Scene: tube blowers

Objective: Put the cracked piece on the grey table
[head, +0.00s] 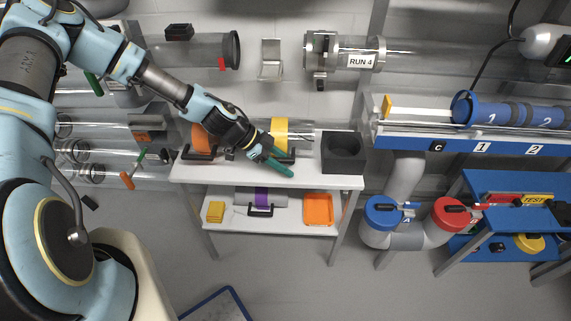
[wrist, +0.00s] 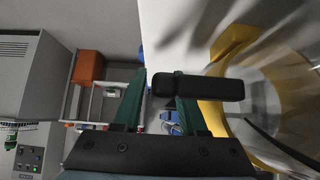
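A clear tube piece with a yellow band (head: 280,132) lies on the top of a light grey table (head: 225,175). Dark lines show at its right end; I cannot tell for sure that they are cracks. Its black handle (head: 285,157) faces me. My gripper (head: 280,167), with green fingers, is at that handle, over the table's front part. In the wrist view, the fingers (wrist: 160,105) stand apart, with a see-through gap between them. The black handle (wrist: 207,88) crosses the right finger, its left end within the gap. The yellow band (wrist: 232,45) is to the right.
A dark block (head: 343,152) stands at the table's right end, an orange-banded piece (head: 203,140) at its left. The lower shelf holds a yellow box (head: 215,211), a purple-banded piece (head: 261,197) and an orange tray (head: 318,209). A blue table (head: 500,182) stands at right.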

